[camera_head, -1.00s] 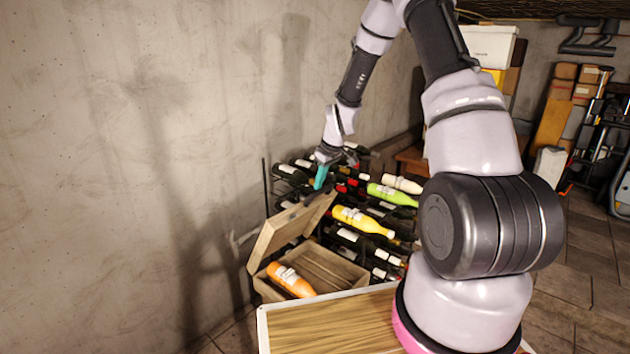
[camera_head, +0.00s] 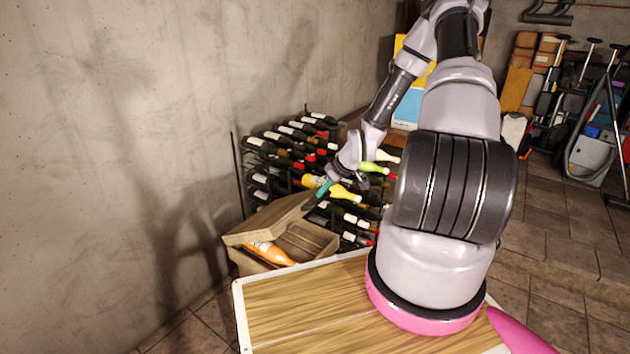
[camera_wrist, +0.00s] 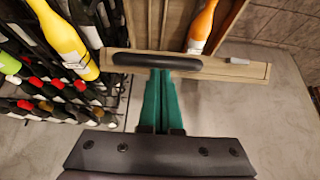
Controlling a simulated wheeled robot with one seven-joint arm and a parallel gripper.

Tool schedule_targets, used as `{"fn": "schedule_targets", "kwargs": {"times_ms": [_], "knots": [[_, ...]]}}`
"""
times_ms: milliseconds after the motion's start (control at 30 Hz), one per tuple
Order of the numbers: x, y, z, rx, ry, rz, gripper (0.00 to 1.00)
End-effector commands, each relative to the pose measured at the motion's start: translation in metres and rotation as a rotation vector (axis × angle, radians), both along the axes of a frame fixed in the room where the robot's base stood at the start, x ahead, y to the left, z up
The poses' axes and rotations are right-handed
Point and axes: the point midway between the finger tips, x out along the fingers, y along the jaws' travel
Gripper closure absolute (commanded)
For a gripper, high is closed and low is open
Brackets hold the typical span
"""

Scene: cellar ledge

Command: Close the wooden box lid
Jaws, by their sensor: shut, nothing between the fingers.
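The wooden box (camera_head: 312,238) stands beside the wine rack, with an orange bottle (camera_head: 268,253) lying inside it. Its lid (camera_head: 262,222) is partly open, tilted low over the box's left side. In the wrist view the lid's edge (camera_wrist: 235,70) runs across the picture with a dark handle (camera_wrist: 157,61) on it, and the orange bottle (camera_wrist: 203,28) shows beyond. My gripper (camera_head: 317,196) has teal fingers and is shut and empty. Its fingertips are at the lid's edge near the handle in the wrist view (camera_wrist: 160,75); I cannot tell whether they touch.
A rack of dark wine bottles (camera_head: 285,140) stands close behind the box. A yellow bottle (camera_head: 343,193) juts out near my gripper. The concrete wall (camera_head: 110,150) bounds the left side. Open tiled floor (camera_head: 560,270) lies to the right.

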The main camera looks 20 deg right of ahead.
Motion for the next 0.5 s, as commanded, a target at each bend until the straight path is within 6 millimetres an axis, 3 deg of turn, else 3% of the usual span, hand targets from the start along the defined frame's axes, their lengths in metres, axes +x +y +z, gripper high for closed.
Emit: {"fn": "schedule_targets", "kwargs": {"times_ms": [500], "knots": [[-0.039, -0.028, -0.071, 0.18, -0.24, -0.007, 1.0]]}}
